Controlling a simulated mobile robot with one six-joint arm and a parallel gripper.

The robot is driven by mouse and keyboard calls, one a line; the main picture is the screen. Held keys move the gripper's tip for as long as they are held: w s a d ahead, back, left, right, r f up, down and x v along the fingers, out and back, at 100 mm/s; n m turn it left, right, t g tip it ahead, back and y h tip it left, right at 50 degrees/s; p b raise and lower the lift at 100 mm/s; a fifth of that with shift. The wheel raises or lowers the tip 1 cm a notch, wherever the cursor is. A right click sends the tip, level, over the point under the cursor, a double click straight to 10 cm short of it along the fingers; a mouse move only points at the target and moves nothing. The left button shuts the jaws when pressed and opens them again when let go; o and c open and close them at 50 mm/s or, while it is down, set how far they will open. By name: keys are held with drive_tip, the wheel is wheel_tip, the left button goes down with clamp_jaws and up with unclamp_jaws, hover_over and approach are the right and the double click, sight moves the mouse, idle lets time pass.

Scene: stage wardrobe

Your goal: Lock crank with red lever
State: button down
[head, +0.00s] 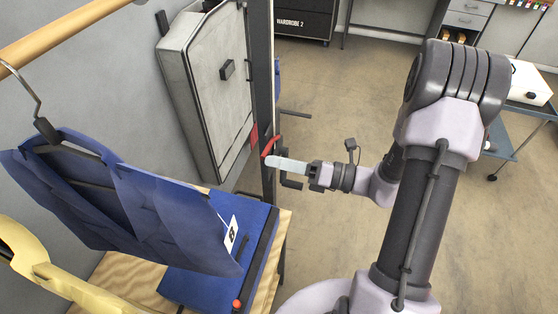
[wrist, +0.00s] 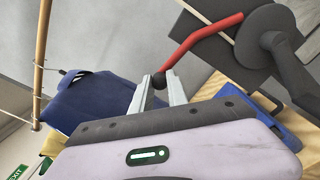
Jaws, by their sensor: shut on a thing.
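The red lever (head: 271,145) shows in the head view beside the dark upright post. A dark round part (wrist: 275,30), perhaps the crank's hub, is at the upper right of the wrist view. I cannot clearly tell the crank itself apart; my gripper and the post hide part of this area in the head view.
A dark post (head: 262,75) stands close to the gripper. A grey case (head: 205,90) leans behind it. A blue garment (head: 120,195) hangs from a wooden rail (head: 60,35) at left. A blue panel (head: 190,285) lies on a wooden top below.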

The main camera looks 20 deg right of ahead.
drive_tip(key=c, duration=1.3)
unclamp_jaws()
drive_tip(key=v, duration=1.7)
drive_tip(key=shift+s, duration=0.15)
drive_tip(key=shift+d, duration=0.1)
